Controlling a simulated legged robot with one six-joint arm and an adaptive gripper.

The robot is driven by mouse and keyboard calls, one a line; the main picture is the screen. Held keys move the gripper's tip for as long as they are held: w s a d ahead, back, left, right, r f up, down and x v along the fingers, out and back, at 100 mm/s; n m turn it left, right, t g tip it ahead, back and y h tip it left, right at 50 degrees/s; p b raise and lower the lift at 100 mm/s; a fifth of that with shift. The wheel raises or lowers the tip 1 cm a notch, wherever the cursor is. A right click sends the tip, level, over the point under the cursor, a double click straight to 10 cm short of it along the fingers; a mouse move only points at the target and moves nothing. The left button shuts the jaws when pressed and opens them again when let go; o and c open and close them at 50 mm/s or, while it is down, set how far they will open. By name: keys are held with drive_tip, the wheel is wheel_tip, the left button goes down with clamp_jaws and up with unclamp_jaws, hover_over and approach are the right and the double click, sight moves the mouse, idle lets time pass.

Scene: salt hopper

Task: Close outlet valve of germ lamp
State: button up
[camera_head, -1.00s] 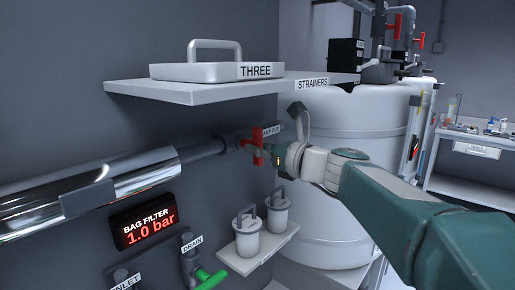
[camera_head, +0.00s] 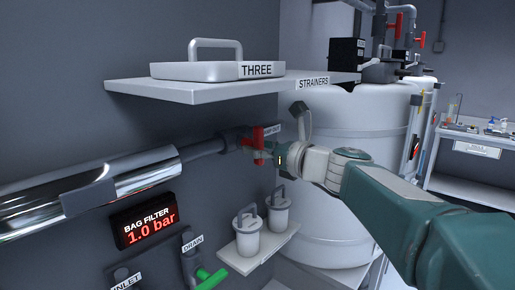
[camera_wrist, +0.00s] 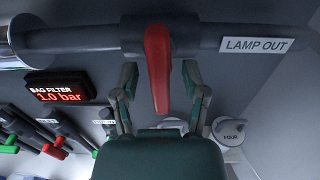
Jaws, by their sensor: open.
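The outlet valve has a red handle (camera_head: 258,146) on the dark pipe at the right end of the shiny metal lamp cylinder (camera_head: 110,190). In the wrist view the red handle (camera_wrist: 158,68) crosses the pipe and points toward my gripper, beside the label "LAMP OUT" (camera_wrist: 256,45). My gripper (camera_wrist: 159,92) is open, with one finger on each side of the handle's lower part and gaps visible on both sides. In the head view my gripper (camera_head: 268,156) is at the handle and partly hides it.
A shelf (camera_head: 190,92) with a lid marked "THREE" juts out above the valve. Two white canisters stand on a small shelf (camera_head: 270,250) below. A green drain handle (camera_head: 212,279) and the bag filter display (camera_head: 146,220) are lower left. A large white tank (camera_head: 350,190) stands behind my arm.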

drive_tip(key=v, duration=1.1)
drive_tip(key=shift+s+d, duration=0.25)
drive_tip(key=shift+f, duration=0.1)
drive_tip(key=s+a+f+n+g+h, duration=0.4)
drive_tip(key=s+f+n+g+h, duration=0.2)
drive_tip(key=s+f+n, duration=0.65)
drive_tip(key=s+d+f+n+h, duration=0.3)
drive_tip(key=f+n, duration=0.3)
drive_tip(key=n, duration=0.1)
drive_tip(key=s+d+f+n+g+h, duration=0.1)
drive_tip(key=s+d+f+n+h, duration=0.2)
drive_tip(key=f+n, duration=0.3)
drive_tip(key=shift+s+d+n+h, duration=0.2)
drive_tip(key=shift+s+n+h, duration=0.2)
drive_tip(key=shift+s+n, duration=0.15)
